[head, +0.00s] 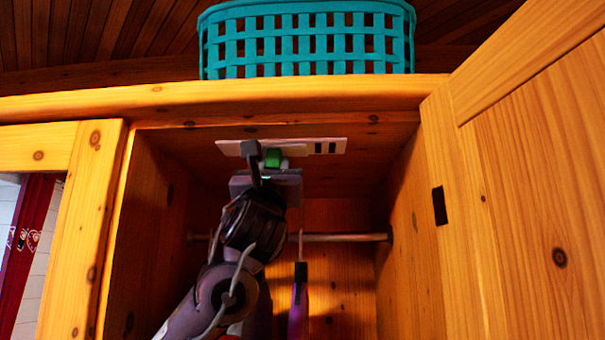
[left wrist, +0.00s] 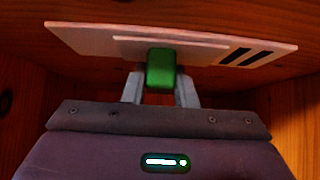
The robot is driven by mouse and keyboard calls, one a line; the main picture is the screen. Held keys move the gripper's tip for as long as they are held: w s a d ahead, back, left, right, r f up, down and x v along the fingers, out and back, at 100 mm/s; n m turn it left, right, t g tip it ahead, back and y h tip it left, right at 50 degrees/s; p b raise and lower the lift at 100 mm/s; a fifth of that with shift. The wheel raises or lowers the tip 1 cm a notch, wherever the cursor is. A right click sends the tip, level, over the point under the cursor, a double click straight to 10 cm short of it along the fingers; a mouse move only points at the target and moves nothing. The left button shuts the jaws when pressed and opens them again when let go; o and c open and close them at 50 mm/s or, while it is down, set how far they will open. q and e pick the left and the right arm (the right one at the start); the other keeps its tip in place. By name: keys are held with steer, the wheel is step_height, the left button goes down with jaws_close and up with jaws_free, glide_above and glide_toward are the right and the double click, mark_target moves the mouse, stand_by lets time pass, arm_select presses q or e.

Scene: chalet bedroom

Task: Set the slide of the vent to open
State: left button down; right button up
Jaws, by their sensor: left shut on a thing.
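The vent (head: 316,146) is a flat pale plate on the ceiling inside the wooden wardrobe. It also shows in the left wrist view (left wrist: 210,55), with two dark slots uncovered at its right end. Its green slide knob (head: 272,157) hangs below the plate, left of the slots, and shows large in the left wrist view (left wrist: 161,70). My left gripper (head: 268,166) reaches up from below and is shut on the green knob, a finger on each side in the left wrist view (left wrist: 160,88). My right gripper is not in view.
A hanging rail (head: 340,237) crosses the wardrobe behind my left arm, with a purple item (head: 299,300) hanging from it. The open wooden door (head: 540,190) stands at the right. A teal basket (head: 308,43) sits on top of the wardrobe.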

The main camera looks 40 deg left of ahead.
arm_select(q)
steer(key=s+a, duration=0.1)
steer(key=a, duration=0.1)
steer(key=shift+s+a, duration=0.35)
steer(key=shift+a, duration=0.05)
steer(key=c, duration=1.4)
jaws_free()
steer(key=shift+a, duration=0.1)
steer(key=shift+c, duration=0.2)
steer(key=shift+o, duration=1.2)
steer(key=shift+s+a, duration=0.1)
steer(key=shift+s, duration=0.05)
steer(key=shift+o, duration=0.2)
